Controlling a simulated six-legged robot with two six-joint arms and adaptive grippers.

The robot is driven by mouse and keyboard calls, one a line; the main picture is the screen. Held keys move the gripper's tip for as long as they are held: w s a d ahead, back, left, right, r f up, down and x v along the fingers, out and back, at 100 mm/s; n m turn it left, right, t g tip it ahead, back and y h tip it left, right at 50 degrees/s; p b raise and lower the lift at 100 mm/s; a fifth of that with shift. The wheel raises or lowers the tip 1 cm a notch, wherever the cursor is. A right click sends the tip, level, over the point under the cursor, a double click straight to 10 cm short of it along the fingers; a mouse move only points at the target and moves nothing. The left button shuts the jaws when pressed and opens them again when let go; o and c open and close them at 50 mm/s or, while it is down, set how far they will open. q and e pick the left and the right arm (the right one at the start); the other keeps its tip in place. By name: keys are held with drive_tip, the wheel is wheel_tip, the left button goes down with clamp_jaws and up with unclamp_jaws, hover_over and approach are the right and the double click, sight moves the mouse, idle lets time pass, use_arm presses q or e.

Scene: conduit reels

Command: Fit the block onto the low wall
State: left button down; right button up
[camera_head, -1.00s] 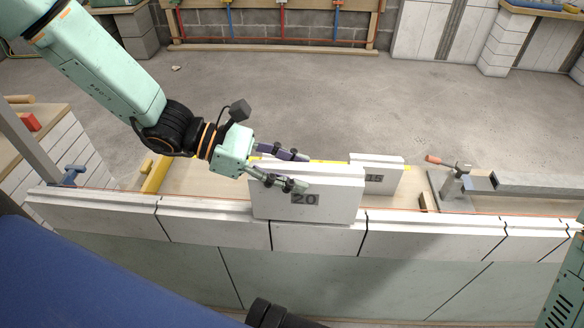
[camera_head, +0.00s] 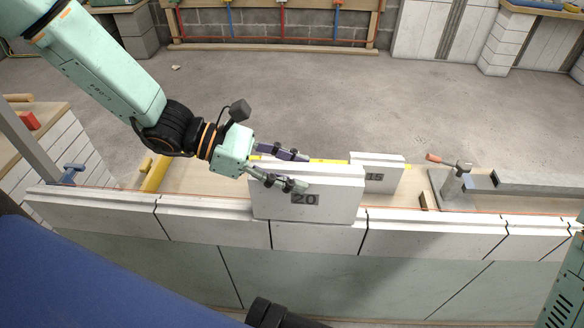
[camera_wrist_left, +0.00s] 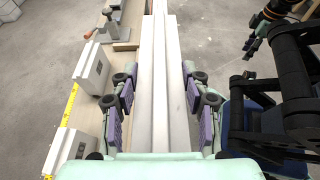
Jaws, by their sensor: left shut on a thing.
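The white block marked 20 (camera_head: 325,210) is upright over the low wall (camera_head: 210,228), roughly in line with it. Its lower edge covers part of the wall's ridged top. I cannot tell if it is fully seated or a little above. My left gripper (camera_head: 294,170) is shut on the block's upper left part, one finger on each side. In the left wrist view the gripper's purple pads (camera_wrist_left: 160,118) flank the block's white top (camera_wrist_left: 160,75).
A second block marked with a number (camera_head: 385,176) stands on the wooden board behind the wall, with a yellow strip near it. A blue clamp (camera_head: 70,175) is at the left end.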

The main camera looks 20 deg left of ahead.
idle(0.4)
use_arm(q)
drive_tip(key=c, duration=0.7)
unclamp_jaws()
drive_tip(key=shift+c, duration=0.2)
drive_tip(key=shift+o, duration=0.8)
drive_tip(key=shift+f, duration=0.1)
drive_tip(key=shift+f, duration=0.1)
